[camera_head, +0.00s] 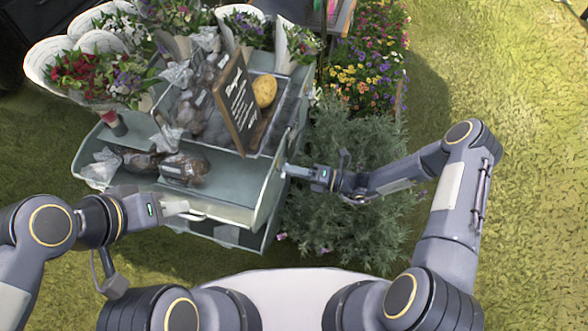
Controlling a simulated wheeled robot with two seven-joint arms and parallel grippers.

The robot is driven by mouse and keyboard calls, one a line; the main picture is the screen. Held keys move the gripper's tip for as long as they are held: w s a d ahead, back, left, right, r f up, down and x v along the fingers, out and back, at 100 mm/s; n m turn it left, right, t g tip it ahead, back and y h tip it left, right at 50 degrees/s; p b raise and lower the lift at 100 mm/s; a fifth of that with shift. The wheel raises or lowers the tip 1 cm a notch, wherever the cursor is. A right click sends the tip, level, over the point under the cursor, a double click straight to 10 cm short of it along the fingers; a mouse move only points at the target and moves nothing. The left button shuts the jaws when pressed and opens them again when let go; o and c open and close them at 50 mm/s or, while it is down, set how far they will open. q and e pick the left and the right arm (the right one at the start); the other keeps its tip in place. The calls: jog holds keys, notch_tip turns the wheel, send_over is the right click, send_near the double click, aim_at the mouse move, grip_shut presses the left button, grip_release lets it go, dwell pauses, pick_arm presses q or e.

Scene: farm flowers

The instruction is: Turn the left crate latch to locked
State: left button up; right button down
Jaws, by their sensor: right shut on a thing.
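A grey-green crate-like cart (238,192) with open trays stands at upper left centre. My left gripper (184,210) is at the front left edge of its lower tray, close to a pale bar there; whether its fingers touch the bar, and whether they are open, I cannot make out. My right gripper (287,171) is at the right side of the cart and is shut on a small part at that edge, which the fingers mostly hide. I cannot pick out a latch or its setting.
Wrapped bouquets (100,80) stand at the back and left. Bagged goods (185,168), a yellow potato-like item (264,90) and a dark sign (236,105) sit in the trays. A leafy bush (345,220) crowds the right arm. Open grass (530,180) lies further right.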

jog(key=m, duration=0.3)
jog(key=shift+f, duration=0.1)
jog(key=shift+m, duration=0.5)
jog(key=c, duration=1.3)
grip_release()
jog(key=p+v, duration=0.1)
jog(key=v, duration=0.6)
jog(key=shift+d, duration=0.35)
